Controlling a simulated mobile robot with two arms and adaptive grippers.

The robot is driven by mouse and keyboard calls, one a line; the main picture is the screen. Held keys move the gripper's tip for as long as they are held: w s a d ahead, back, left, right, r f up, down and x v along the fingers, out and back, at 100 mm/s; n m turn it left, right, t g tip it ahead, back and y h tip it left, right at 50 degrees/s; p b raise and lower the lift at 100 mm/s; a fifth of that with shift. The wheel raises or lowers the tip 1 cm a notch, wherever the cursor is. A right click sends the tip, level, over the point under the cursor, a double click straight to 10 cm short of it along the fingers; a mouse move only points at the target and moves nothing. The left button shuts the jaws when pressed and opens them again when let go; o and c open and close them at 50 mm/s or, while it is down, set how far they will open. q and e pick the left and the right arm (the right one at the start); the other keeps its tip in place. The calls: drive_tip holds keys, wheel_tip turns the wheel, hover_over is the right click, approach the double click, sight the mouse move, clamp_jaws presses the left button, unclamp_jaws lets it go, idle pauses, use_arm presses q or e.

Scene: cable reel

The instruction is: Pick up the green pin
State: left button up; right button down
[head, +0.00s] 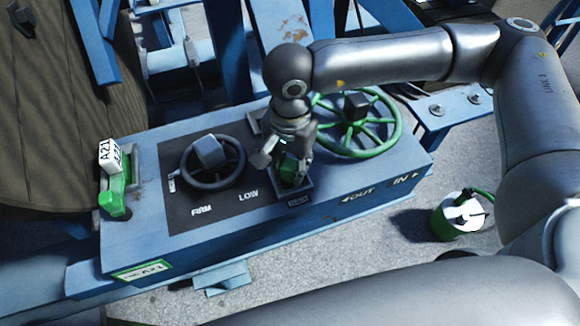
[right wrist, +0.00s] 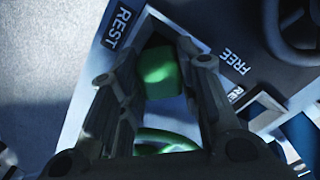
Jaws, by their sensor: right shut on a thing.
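The green pin (head: 288,169) is at the socket marked REST on the blue console, between the fingers of my right gripper (head: 283,155). In the right wrist view its green block-shaped end (right wrist: 158,72) shows between the two dark fingers of my right gripper (right wrist: 160,62). The gripper is shut on it from above. The pin's lower part is hidden by the socket and fingers. My left gripper is not in view.
The blue console (head: 140,245) carries a dark handwheel (head: 213,163) to the left and a green handwheel (head: 352,122) to the right. A green lever (head: 112,200) with a white A21 tag (head: 110,152) stands at the left end. A green-and-white canister (head: 458,218) stands on the ground.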

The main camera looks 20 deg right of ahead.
wheel_tip(320, 180, up, 29)
drive_tip(key=p, duration=0.3)
idle(1.6)
drive_tip(key=shift+f, duration=0.1)
idle(0.7)
